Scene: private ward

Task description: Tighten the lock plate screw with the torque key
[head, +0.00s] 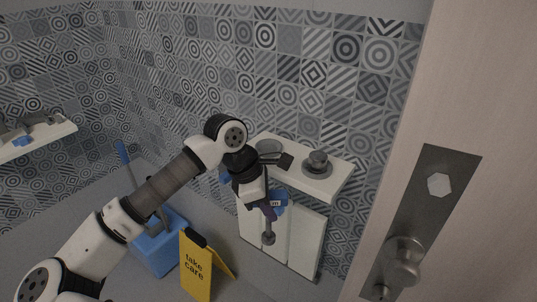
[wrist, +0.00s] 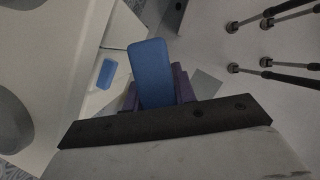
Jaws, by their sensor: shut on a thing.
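My gripper (head: 268,210) is in the middle of the head view, pointing down in front of white panels. Its purple fingers are shut on the torque key, whose blue handle (wrist: 152,72) stands between them in the wrist view. In the head view a grey shaft with a rounded end (head: 268,238) hangs below the fingers. The lock plate (head: 428,205) is a dark metal plate on the pale door at the right, well apart from my gripper. A pale hexagonal screw head (head: 440,184) shows near its top. How tight it sits cannot be told.
A round door knob (head: 404,262) sticks out low on the plate. A white shelf (head: 335,183) with a grey knob-like fitting (head: 317,162) is behind my gripper. A yellow "take care" sign (head: 196,270) and a blue bucket (head: 155,252) stand on the floor at left.

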